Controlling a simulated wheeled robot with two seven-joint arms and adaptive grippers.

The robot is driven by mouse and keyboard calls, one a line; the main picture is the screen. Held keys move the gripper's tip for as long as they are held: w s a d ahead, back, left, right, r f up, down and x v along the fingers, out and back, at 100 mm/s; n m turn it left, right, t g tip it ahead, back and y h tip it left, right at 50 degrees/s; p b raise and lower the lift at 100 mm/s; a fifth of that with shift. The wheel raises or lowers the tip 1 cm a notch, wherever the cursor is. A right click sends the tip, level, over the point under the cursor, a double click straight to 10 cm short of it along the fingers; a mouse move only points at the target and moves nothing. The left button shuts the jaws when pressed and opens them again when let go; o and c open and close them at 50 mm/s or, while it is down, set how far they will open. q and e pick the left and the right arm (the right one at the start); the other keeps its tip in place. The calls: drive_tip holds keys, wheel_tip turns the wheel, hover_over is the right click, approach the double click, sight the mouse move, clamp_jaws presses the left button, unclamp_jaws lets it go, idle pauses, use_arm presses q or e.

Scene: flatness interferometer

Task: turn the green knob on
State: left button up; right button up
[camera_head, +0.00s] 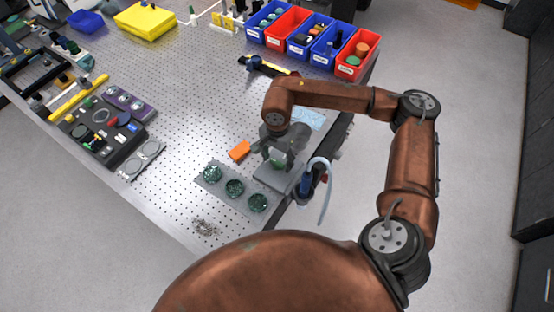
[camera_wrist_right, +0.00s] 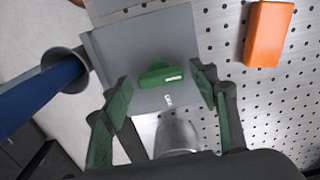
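The green knob (camera_wrist_right: 160,74) sits on the flat face of a grey box (camera_wrist_right: 125,45) in the right wrist view. A small white mark shows on its front side. In the head view the knob (camera_head: 278,163) is partly hidden under my right gripper (camera_head: 276,153), and the grey box (camera_head: 270,181) is at the table's right edge. In the wrist view, my right gripper's (camera_wrist_right: 164,88) green-padded fingers are spread on the left and right of the knob, with gaps and nothing held. My left gripper is not in view.
An orange block (camera_head: 239,150) lies left of the box. A blue tool (camera_head: 305,184) stands in a ring holder at the table edge. Coloured bins (camera_head: 290,24) are at the back.

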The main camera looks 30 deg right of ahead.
sight(277, 162)
wheel_tip(277, 162, up, 12)
idle(0.7)
idle(0.4)
